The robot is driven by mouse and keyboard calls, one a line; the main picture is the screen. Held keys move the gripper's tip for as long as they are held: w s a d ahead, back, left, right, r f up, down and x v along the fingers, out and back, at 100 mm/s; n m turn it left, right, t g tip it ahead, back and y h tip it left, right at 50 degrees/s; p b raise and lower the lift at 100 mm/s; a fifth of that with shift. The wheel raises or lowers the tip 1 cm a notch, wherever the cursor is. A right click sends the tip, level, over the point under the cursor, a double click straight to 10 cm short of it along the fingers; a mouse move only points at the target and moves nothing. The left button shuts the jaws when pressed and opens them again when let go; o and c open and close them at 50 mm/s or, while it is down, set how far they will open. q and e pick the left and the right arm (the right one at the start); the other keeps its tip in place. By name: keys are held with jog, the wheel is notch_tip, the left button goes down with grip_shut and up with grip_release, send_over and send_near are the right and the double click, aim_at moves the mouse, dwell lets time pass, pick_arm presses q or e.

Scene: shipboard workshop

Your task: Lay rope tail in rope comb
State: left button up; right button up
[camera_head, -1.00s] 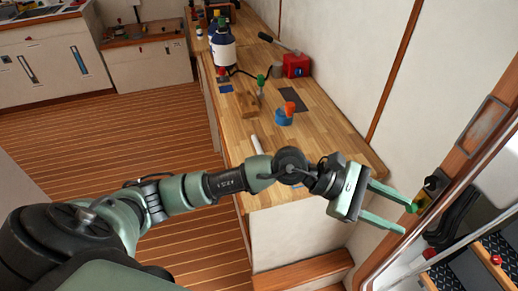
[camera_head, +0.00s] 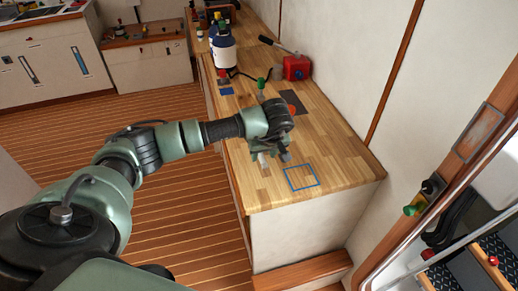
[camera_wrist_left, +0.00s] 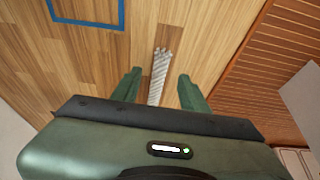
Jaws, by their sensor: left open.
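The rope tail (camera_wrist_left: 158,70) is a short, pale grey twisted length lying on the wooden bench. In the left wrist view it runs between the two green fingers of my left gripper (camera_wrist_left: 159,77), which is open. In the head view my left gripper (camera_head: 273,157) points down over the front part of the bench (camera_head: 330,145) and hides the rope. I cannot make out a rope comb; the arm covers part of the bench. My right gripper is not in view.
A blue square outline (camera_head: 296,166) is marked on the bench beside the gripper. A dark mat (camera_head: 293,100), a red box (camera_head: 296,67) and a blue-and-white bottle (camera_head: 223,48) are farther back. The wall bounds the bench on the right.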

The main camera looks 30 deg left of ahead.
pick_arm(q)
jog(key=shift+x, duration=1.3)
jog(key=shift+d, duration=0.1)
grip_shut()
